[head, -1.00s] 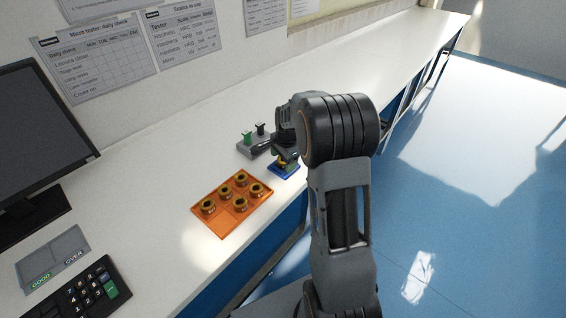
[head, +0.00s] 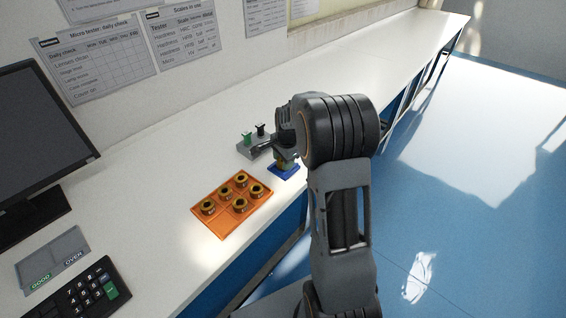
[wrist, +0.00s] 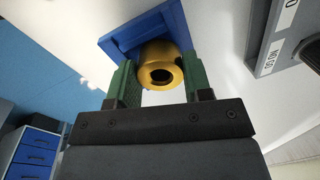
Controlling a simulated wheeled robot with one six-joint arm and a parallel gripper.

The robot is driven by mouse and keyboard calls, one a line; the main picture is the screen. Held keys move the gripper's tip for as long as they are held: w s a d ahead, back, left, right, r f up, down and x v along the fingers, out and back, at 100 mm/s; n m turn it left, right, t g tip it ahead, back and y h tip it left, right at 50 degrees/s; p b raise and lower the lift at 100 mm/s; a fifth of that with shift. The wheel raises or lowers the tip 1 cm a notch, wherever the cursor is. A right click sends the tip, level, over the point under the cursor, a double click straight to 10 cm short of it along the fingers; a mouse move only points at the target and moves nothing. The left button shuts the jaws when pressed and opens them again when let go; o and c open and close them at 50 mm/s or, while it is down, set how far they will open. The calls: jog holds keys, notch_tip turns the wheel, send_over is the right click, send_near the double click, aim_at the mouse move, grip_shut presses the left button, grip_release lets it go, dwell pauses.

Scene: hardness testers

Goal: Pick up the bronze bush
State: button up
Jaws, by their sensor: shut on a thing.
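The bronze bush (wrist: 152,74) is a gold-coloured ring with a dark bore facing the camera in the wrist view. My gripper (wrist: 160,84) is shut on it, with a green finger pad on each side. In the head view my gripper (head: 285,157) is at the blue square pad (head: 273,170) on the bench, with the bush between its fingers and partly hidden by the arm. The blue pad (wrist: 118,38) shows behind the bush in the wrist view. The bush appears slightly above the pad.
An orange tray (head: 222,229) with several bushes and some empty compartments lies left of the blue pad. A grey gauge block (head: 257,151) with green and black plugs stands close behind. A grey GOOD/OVER plate (head: 50,258), keypad and monitor are farther left. The bench beyond is clear.

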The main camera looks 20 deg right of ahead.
jog(key=shift+r, duration=0.15)
jog(key=shift+r, duration=0.6)
jog(key=s+d+r, duration=0.2)
jog(key=s+r, duration=0.9)
jog(key=s, duration=0.2)
jog(key=shift+s+r, duration=0.3)
jog(key=shift+s, duration=0.1)
jog(key=shift+d, duration=0.15)
